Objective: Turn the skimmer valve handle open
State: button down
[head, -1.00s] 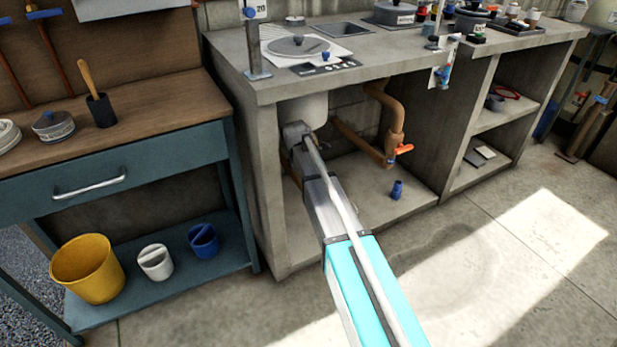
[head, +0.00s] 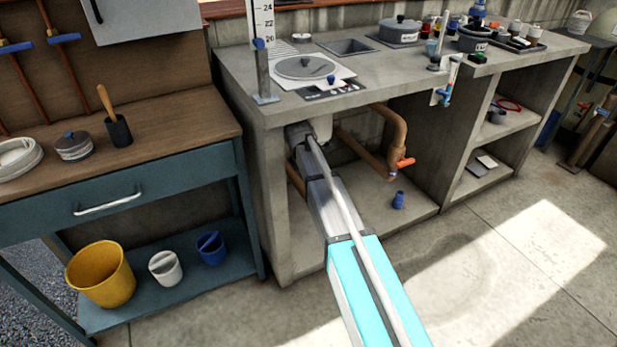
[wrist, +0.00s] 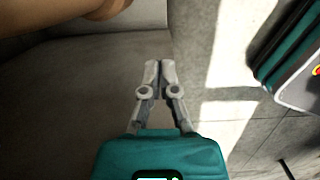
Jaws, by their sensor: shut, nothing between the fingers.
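The skimmer valve has an orange-red handle (head: 404,163) at the lower end of a tan pipe (head: 398,130), inside the open bay under the concrete counter. The handle sticks out to the right of the pipe. My arm reaches into the bay to the left of the pipe, and the head view does not show my fingers. In the wrist view my gripper (wrist: 159,66) is shut and empty, its fingertips together above the grey bay floor. A brown pipe (wrist: 55,18) crosses the upper left there. The handle is not seen in the wrist view.
The concrete counter (head: 300,110) overhangs the bay, with side walls left and right. A small blue fitting (head: 398,200) stands on the bay floor. A workbench (head: 110,190) with a yellow bucket (head: 100,275) stands at left. The floor in front is clear.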

dwell(0.5)
jog(key=s+d+m+y, duration=0.1)
jog(key=s+d+m, duration=0.4)
jog(key=s+m, duration=0.6)
jog(key=s+d+m, duration=0.5)
jog(key=s+m, duration=0.6)
jog(key=s, duration=0.5)
jog(key=shift+s+g+y, duration=0.25)
jog(key=shift+g+y, duration=0.15)
jog(key=shift+s, duration=0.15)
